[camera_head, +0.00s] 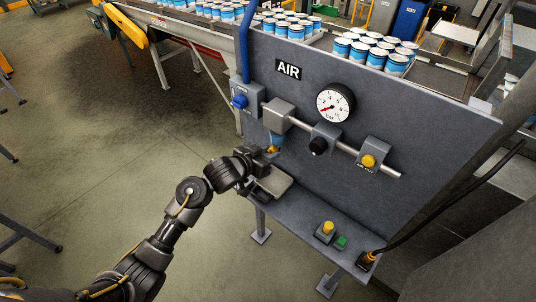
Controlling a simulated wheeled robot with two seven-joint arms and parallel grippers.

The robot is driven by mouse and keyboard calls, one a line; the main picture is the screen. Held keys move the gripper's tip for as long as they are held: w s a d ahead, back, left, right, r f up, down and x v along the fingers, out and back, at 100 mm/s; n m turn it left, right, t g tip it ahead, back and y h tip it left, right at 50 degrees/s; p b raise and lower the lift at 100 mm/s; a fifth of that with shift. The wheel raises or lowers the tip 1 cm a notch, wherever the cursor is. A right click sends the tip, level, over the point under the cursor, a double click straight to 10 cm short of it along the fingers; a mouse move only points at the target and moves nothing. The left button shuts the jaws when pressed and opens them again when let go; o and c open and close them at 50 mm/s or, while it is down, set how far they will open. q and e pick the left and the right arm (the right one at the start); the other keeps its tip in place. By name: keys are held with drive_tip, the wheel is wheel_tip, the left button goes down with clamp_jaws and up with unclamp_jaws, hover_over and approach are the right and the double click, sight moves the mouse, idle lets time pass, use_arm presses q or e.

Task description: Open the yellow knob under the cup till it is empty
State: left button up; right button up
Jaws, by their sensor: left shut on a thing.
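A grey panel marked AIR (440,140) stands ahead of me. A translucent bluish cup (276,139) hangs under the grey block (289,113) at the left end of the panel's pipe. The yellow knob (272,150) shows just below the cup, partly hidden by my gripper. My left gripper (265,156) reaches in from the lower left and is shut on the yellow knob. Its fingertips are small and partly hidden. The liquid level in the cup is too small to tell. My right gripper is not in view.
A shallow grey tray (271,183) lies below the cup, close to my gripper. A round gauge (335,103), a black knob (318,145) and a yellow outlet knob (368,161) sit along the panel. A blue knob (240,101) is at left. Open floor lies left.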

use_arm(q)
drive_tip(key=shift+d+m+t+y+b, duration=0.1)
drive_tip(key=shift+m+t+y+b, duration=0.3)
drive_tip(key=shift+m, duration=0.3)
drive_tip(key=o, duration=1)
drive_tip(key=shift+s, duration=0.1)
drive_tip(key=shift+s+a+r, duration=0.1)
drive_tip(key=shift+s+a, duration=0.1)
drive_tip(key=shift+a, duration=0.05)
drive_tip(key=v, duration=1)
drive_tip(key=shift+r+b, duration=0.15)
drive_tip(key=shift+b, duration=0.25)
